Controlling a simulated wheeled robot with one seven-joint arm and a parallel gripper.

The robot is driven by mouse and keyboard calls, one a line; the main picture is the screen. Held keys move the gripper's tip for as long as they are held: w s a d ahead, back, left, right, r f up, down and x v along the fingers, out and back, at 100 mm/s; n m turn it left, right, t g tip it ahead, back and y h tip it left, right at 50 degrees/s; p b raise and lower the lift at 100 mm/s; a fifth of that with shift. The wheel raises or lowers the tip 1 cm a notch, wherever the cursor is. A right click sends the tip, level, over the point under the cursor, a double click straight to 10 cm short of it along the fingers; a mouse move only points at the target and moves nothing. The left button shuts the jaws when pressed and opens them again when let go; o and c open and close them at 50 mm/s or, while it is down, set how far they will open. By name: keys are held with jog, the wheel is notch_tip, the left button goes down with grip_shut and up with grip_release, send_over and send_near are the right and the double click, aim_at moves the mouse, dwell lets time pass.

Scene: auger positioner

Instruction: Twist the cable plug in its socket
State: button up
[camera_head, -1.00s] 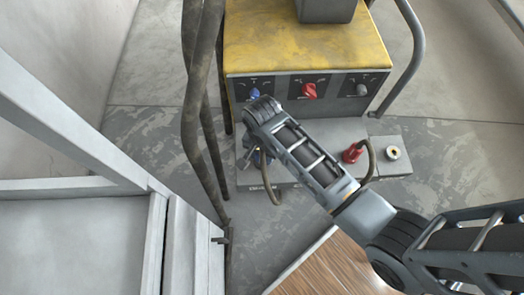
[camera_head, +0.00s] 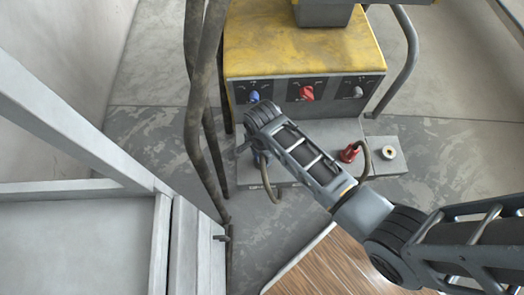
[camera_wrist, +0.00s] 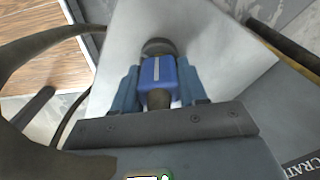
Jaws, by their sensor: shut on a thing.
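The blue cable plug (camera_wrist: 158,76) shows in the wrist view with a pale stripe along its top. Its far end meets a dark round socket (camera_wrist: 158,47) on the grey face of the unit. My gripper (camera_wrist: 158,88) is shut on the blue plug, one blue-grey finger on each side. A dark cable runs from the plug's near end and is partly hidden by my gripper.
A yellow-topped machine (camera_head: 300,45) with blue, red and grey knobs stands behind the grey ledge. A red plug (camera_head: 349,152) with a cable and an empty round socket (camera_head: 389,152) sit to the right. Dark bent tubes (camera_head: 195,110) stand close on the left.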

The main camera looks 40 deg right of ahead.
jog(key=o, duration=1.2)
notch_tip(320, 180, up, 8)
jog(key=shift+f+p, duration=0.1)
jog(key=shift+p, duration=0.65)
jog(key=shift+s+a, duration=0.1)
